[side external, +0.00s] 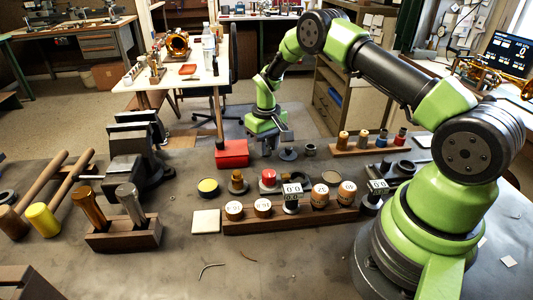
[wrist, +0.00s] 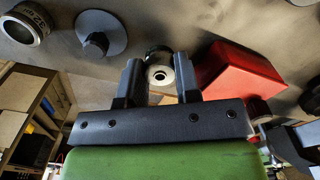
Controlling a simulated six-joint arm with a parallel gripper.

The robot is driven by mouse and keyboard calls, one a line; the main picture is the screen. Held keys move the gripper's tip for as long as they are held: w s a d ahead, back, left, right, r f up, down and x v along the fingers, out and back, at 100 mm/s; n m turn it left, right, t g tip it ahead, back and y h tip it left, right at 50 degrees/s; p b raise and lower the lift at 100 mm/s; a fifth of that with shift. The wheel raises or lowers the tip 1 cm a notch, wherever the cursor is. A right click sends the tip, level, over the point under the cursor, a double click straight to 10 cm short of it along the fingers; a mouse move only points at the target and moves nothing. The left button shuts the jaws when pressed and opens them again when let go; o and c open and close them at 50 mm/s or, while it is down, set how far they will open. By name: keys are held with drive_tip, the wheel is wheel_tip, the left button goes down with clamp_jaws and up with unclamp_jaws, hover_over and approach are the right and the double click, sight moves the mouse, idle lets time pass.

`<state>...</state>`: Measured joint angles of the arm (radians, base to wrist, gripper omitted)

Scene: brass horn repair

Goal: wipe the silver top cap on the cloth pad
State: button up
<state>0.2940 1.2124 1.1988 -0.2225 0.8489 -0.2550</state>
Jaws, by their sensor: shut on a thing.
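My gripper (wrist: 158,75) is shut on a small round silver cap (wrist: 160,74), whose pale ring-like face shows between the two dark fingers in the wrist view. In the side view my gripper (side external: 267,151) is low over the bench beside the red box, and the cap cannot be made out there. A flat beige square (side external: 206,221), which looks like the cloth pad, lies nearer the camera, left of the wooden rack's end. My gripper is well away from it.
The red box (side external: 232,153) is close beside my gripper; it also shows in the wrist view (wrist: 238,75). A grey disc with a knob (side external: 288,153) and a dark ring (side external: 310,149) stand on the other side. A wooden rack (side external: 290,221) with several caps lies nearer the camera.

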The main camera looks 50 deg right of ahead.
sight(204, 220)
drive_tip(key=shift+r, duration=3.35)
drive_tip(key=a+n, duration=0.1)
drive_tip(key=a, duration=0.3)
drive_tip(key=a+n, duration=0.1)
drive_tip(key=a, duration=0.4)
drive_tip(key=a+n, duration=0.1)
drive_tip(key=a, duration=0.4)
drive_tip(key=shift+f, duration=0.3)
drive_tip(key=s+a+n, duration=0.1)
drive_tip(key=a, duration=0.2)
drive_tip(key=s+a+n, duration=0.1)
drive_tip(key=a, duration=0.3)
drive_tip(key=s+a, duration=0.1)
drive_tip(key=a, duration=0.2)
drive_tip(key=shift+s+a+f+n, duration=0.2)
drive_tip(key=shift+s+a+n, duration=0.15)
drive_tip(key=shift+s+n, duration=0.05)
drive_tip(key=shift+f, duration=0.1)
drive_tip(key=shift+f, duration=2.75)
drive_tip(key=shift+f, duration=0.2)
drive_tip(key=shift+w+a, duration=0.1)
drive_tip(key=shift+w, duration=0.05)
